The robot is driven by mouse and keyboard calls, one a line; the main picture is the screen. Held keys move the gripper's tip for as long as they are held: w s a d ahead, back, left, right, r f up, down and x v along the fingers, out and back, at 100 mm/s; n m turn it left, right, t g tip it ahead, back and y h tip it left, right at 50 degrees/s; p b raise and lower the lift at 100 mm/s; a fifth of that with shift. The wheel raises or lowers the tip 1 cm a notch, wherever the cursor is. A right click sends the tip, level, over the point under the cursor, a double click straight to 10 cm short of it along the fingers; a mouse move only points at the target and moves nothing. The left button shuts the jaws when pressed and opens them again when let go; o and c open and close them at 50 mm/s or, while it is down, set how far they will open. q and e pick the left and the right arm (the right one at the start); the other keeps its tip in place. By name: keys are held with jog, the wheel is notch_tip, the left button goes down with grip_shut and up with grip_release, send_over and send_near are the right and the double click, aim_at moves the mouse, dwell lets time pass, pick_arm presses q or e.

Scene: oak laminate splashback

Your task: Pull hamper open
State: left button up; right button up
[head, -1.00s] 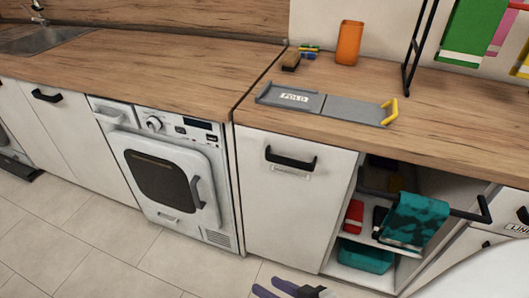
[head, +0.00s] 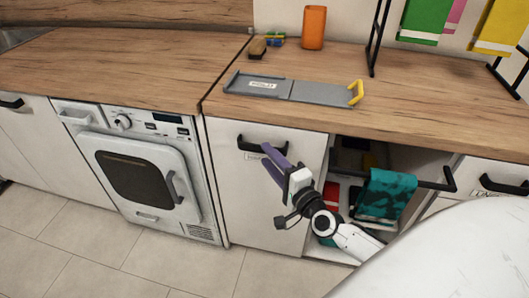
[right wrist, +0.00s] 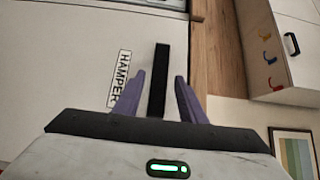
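The hamper front (head: 235,185) is a white panel under the counter, flush with its neighbours and shut. Its black bar handle (head: 249,139) is near the top, with a label below partly hidden by my gripper. In the right wrist view the label (right wrist: 120,80) reads HAMPER. My right gripper (head: 268,158) is in front of the handle. Its purple fingers are open, and in the right wrist view the gripper (right wrist: 160,78) has the black handle (right wrist: 161,60) lined up between its fingers. I cannot tell whether they touch it. My left gripper is not in view.
A washing machine (head: 150,175) stands left of the hamper. Right is an open cabinet with a rail holding a teal cloth (head: 385,195). On the counter are a grey folding board (head: 320,92), an orange container (head: 313,27) and a brush (head: 258,47). Tiled floor in front is clear.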

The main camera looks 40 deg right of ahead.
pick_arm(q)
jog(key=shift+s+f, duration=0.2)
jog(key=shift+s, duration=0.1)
pick_arm(e)
jog(key=w, duration=0.3)
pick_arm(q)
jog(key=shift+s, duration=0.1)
pick_arm(e)
jog(key=shift+s, duration=0.1)
grip_shut()
